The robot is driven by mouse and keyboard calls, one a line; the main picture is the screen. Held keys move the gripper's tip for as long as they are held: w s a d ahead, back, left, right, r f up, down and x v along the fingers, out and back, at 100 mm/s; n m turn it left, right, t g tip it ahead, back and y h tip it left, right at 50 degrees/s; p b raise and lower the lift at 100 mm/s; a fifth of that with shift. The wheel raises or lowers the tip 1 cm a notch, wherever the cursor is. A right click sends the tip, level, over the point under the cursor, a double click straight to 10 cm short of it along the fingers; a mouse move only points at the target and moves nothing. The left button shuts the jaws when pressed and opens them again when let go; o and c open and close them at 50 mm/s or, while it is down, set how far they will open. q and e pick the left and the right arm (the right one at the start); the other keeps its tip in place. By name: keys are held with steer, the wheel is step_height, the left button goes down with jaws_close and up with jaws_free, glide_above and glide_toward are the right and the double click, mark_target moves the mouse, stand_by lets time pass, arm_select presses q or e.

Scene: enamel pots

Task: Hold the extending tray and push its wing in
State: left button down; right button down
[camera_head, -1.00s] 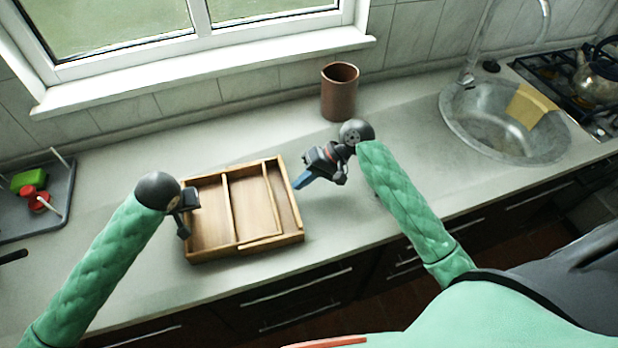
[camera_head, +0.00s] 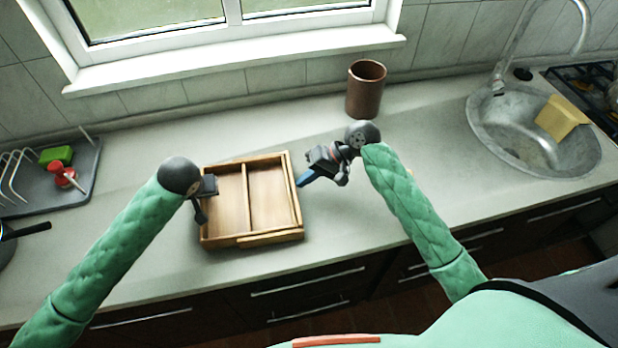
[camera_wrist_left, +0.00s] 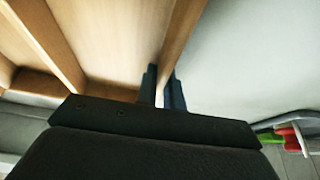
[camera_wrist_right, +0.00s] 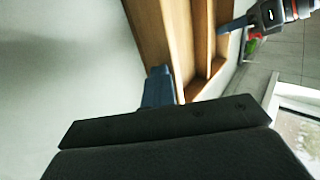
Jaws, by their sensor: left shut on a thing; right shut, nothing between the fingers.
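The wooden extending tray (camera_head: 232,205) lies on the counter, with a divider between two wide compartments. Its wing (camera_head: 272,237) is at the right end; its front wall overlaps the tray's front, and its end wall (camera_wrist_right: 150,35) shows in the right wrist view. My left gripper (camera_head: 203,190) is shut on the tray's left wall; in the left wrist view its fingers (camera_wrist_left: 163,88) straddle that wall. My right gripper (camera_head: 301,182) is shut and empty, its blue fingertips (camera_wrist_right: 158,85) against or very close to the wing's outer side. Exact contact is hard to tell.
A brown cup (camera_head: 365,92) stands behind my right gripper. The sink (camera_head: 540,140) holds a yellow cloth-like item (camera_head: 562,117). A grey dish rack (camera_head: 75,190) with green and red items is at the left.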

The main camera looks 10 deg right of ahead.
arm_select(q)
steer(key=shift+s+d, duration=0.1)
steer(key=shift+d, duration=0.25)
arm_select(e)
steer(key=shift+s, duration=0.1)
steer(key=shift+d, duration=0.3)
steer(key=d, duration=0.4)
steer(key=shift+d+r, duration=0.1)
steer(key=shift+r, duration=0.1)
arm_select(q)
steer(key=shift+a, duration=0.2)
arm_select(e)
steer(key=v, duration=0.9)
steer(key=shift+r, duration=0.1)
arm_select(q)
steer(key=c, duration=1.6)
jaws_free()
steer(key=shift+r, duration=0.1)
arm_select(e)
steer(key=shift+r, duration=0.1)
